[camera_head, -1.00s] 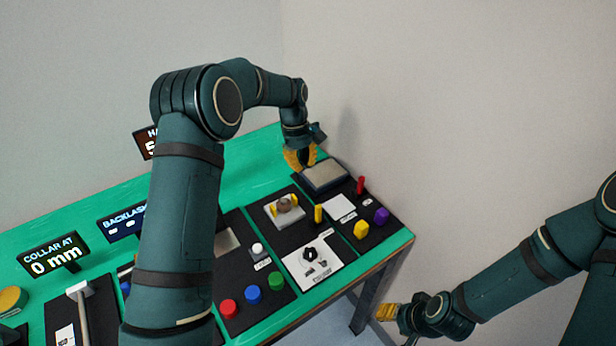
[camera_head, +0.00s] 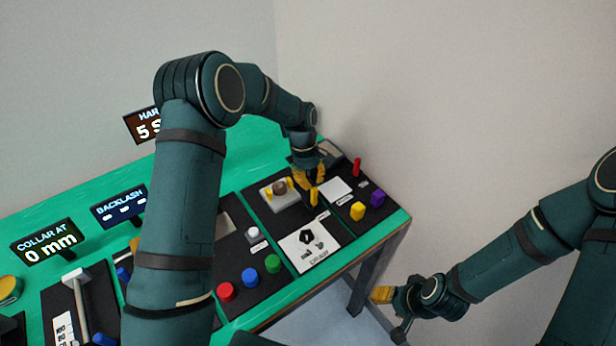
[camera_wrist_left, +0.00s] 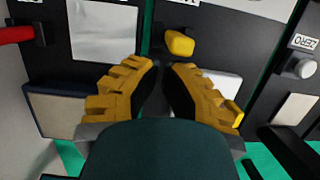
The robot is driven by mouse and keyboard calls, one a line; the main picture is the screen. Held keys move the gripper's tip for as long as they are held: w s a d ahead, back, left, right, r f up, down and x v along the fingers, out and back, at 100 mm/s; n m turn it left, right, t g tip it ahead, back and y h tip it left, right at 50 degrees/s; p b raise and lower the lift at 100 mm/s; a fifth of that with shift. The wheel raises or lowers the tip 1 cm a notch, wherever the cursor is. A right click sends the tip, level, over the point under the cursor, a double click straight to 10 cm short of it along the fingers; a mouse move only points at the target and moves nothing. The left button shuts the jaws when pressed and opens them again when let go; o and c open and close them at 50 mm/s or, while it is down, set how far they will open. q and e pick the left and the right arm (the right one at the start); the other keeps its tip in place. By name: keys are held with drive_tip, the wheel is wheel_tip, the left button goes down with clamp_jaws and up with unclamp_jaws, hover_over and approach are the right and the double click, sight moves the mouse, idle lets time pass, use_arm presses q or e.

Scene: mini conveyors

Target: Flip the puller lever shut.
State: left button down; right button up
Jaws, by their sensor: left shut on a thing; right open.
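A small upright yellow lever (camera_head: 314,197) stands on a black panel at the right part of the green table; I take it to be the puller lever. Its yellow end also shows in the left wrist view (camera_wrist_left: 179,42), just beyond the fingertips. My left gripper (camera_head: 308,179) points down right above and behind the lever. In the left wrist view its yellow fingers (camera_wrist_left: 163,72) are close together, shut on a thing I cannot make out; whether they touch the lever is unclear. My right gripper (camera_head: 383,294) is open, off the table's right side.
Beside the lever are a grey block with a round part (camera_head: 274,199), a white plate (camera_head: 334,189), a yellow knob (camera_head: 357,211), a purple knob (camera_head: 377,198) and a red lever (camera_head: 357,167). A white card (camera_head: 312,258) lies in front. Coloured buttons (camera_head: 249,278) are to the left.

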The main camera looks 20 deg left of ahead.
sight(314, 197)
use_arm(q)
drive_tip(key=shift+s+d+r+t+y+b, duration=0.25)
drive_tip(key=shift+s+d+t+y+b, duration=0.15)
drive_tip(key=shift+d+t+y, duration=0.35)
idle(0.7)
drive_tip(key=shift+y, duration=0.35)
drive_tip(key=shift+s+d+r+t+y+b, duration=0.1)
drive_tip(key=shift+s+d+t+y+b, duration=0.25)
drive_tip(key=shift+t+y+b, duration=0.3)
drive_tip(key=shift+s+d+t+y+b, duration=0.35)
drive_tip(key=shift+t+y+b, duration=0.15)
drive_tip(key=shift+y, duration=0.15)
drive_tip(key=shift+s+d+b, duration=0.3)
drive_tip(key=shift+d+b, duration=0.05)
drive_tip(key=shift+s+d, duration=0.25)
drive_tip(key=shift+d, duration=0.1)
drive_tip(key=shift+w+a, duration=0.1)
drive_tip(key=shift+w+a+f+b, duration=0.35)
drive_tip(key=shift+a+f+b, duration=0.05)
drive_tip(key=shift+a+f, duration=0.1)
